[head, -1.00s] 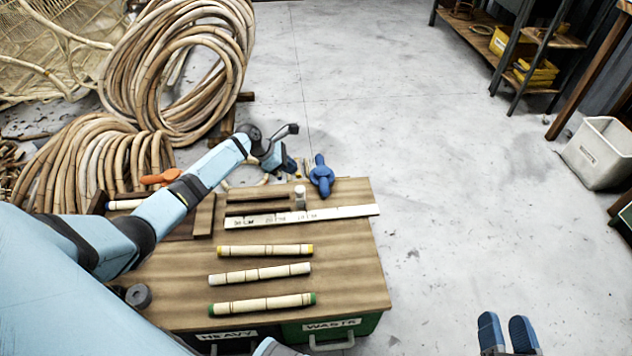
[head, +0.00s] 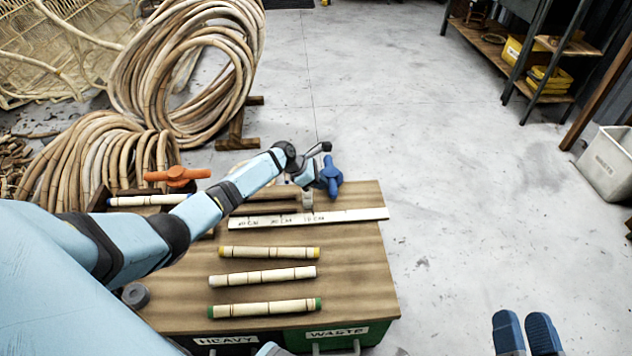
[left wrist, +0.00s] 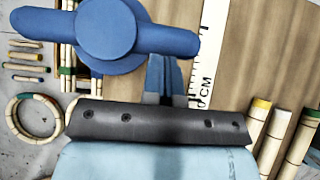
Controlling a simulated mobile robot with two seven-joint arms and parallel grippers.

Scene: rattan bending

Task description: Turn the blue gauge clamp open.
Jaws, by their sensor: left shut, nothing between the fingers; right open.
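The blue gauge clamp (head: 332,178) is at the table's far edge, behind the white ruler. In the left wrist view its round hub and long cross handle (left wrist: 108,28) fill the upper left. My left gripper (head: 312,178) is beside the clamp on its left in the head view. In the left wrist view its fingers (left wrist: 165,78) are shut and empty, close against the handle's right bar; whether they touch it I cannot tell. My right gripper (head: 525,333) is open and empty, off to the right of the table over the floor.
The white ruler (head: 350,215) lies along the table (head: 350,275). Three rattan sticks lie nearer, the middle one (head: 262,276) with pale ends. An orange clamp (head: 177,175) is at the left, by the rattan coils (head: 95,155).

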